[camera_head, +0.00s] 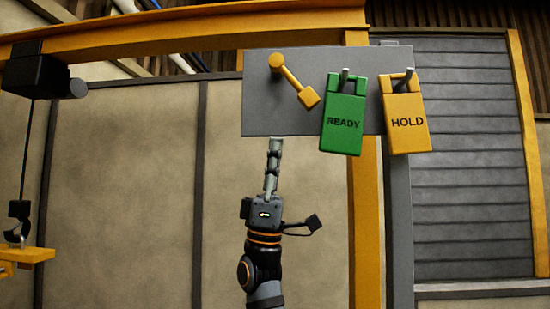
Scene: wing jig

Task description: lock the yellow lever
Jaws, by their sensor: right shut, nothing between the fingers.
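The yellow lever (293,80) is on the upper left part of a grey panel (258,109). Its round pivot is at the upper left, and its arm slants down to the right to a block-shaped end. My right gripper (275,142) points up just below the panel's lower edge, below and left of the lever's end. Its fingers are together with nothing between them. It appears apart from the lever; whether it touches the panel's edge I cannot tell. My left gripper is not in view.
A green READY tag (343,118) hangs from a peg close right of the lever. A yellow HOLD tag (405,120) hangs further right. A yellow post (364,220) stands below the panel. A hook (18,220) hangs at far left. The space left of the panel looks free.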

